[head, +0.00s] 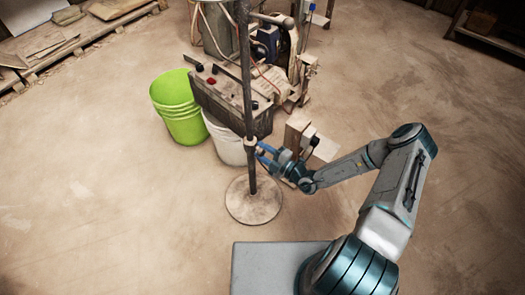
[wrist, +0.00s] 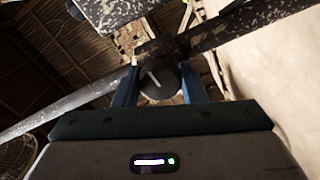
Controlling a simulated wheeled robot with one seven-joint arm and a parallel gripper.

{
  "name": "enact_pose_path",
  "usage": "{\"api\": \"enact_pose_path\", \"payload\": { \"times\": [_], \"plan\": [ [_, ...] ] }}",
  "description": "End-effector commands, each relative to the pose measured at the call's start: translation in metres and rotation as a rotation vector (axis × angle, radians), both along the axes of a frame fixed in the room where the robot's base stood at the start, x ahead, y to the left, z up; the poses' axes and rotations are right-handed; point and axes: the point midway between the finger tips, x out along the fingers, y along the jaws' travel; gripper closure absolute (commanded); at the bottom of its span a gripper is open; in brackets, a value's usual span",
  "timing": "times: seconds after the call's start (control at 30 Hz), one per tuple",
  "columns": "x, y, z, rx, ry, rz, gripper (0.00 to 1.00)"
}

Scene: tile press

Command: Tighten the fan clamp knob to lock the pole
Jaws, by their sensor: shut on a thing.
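The fan pole (head: 247,80) stands upright on a round base plate (head: 253,200) in the head view. In the wrist view the pole (wrist: 75,100) runs slantwise across the picture. The clamp knob (wrist: 160,79) is dark and round with a pale line on its face. It sits between the two blue fingers of my gripper (wrist: 157,88), which is shut on it. In the head view my gripper (head: 262,150) reaches the pole from the right at the clamp's height. The knob is too small to make out there.
A green bucket (head: 175,105) and a white bucket (head: 228,140) stand behind the pole on the left. A dusty machine with a control box (head: 225,95) stands behind it. Small wooden blocks (head: 297,130) are close behind my gripper. The floor on the left and right is clear.

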Motion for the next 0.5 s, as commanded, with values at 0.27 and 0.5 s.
{"api": "enact_pose_path", "payload": {
  "times": [0.27, 0.5],
  "plan": [
    [-0.0019, 0.0006, -0.0013, 0.051, 0.07, 0.003, 0.85],
    [-0.002, 0.0008, -0.0014, 0.062, 0.084, 0.004, 0.85]
  ]
}}
